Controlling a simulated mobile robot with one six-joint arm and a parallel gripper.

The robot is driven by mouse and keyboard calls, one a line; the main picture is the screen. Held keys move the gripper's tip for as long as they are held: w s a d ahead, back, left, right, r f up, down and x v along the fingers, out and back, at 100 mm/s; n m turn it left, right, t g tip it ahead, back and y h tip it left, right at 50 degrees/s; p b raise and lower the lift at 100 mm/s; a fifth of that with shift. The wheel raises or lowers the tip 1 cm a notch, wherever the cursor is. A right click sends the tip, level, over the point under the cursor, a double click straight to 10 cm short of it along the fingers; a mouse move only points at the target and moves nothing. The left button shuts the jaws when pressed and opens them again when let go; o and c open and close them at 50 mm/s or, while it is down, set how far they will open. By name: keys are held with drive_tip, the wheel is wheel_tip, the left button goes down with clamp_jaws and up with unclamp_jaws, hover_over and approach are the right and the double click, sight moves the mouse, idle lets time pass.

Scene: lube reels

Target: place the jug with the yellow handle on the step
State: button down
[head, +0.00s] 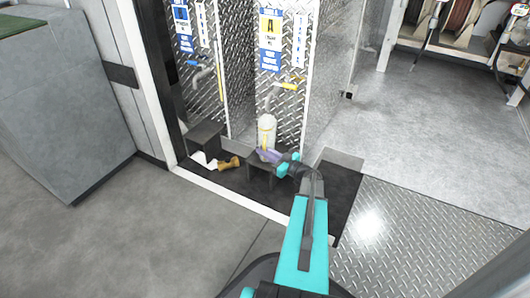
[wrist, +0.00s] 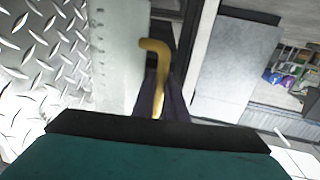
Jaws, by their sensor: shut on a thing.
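The white jug (head: 267,133) with the yellow handle is upright in front of the diamond-plate panel in the head view. Its yellow handle (wrist: 155,70) and pale body (wrist: 118,50) show close up in the wrist view. My gripper (head: 268,156) is shut on the handle, with its purple fingers (wrist: 160,103) on either side of it. A dark step (head: 260,177) is directly below the jug. My gripper hides the jug's base, so I cannot tell whether it touches the step.
Another dark step (head: 205,135) stands to the left in the bay. A yellow-handled tap (head: 286,86) is above the jug. A grey cabinet (head: 65,100) stands left.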

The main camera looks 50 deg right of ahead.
drive_tip(key=c, duration=1.8)
unclamp_jaws()
drive_tip(key=shift+o, duration=0.2)
drive_tip(key=shift+r, duration=0.1)
drive_tip(key=s+p, duration=0.4)
drive_tip(key=s, duration=0.8)
drive_tip(key=shift+d, duration=0.25)
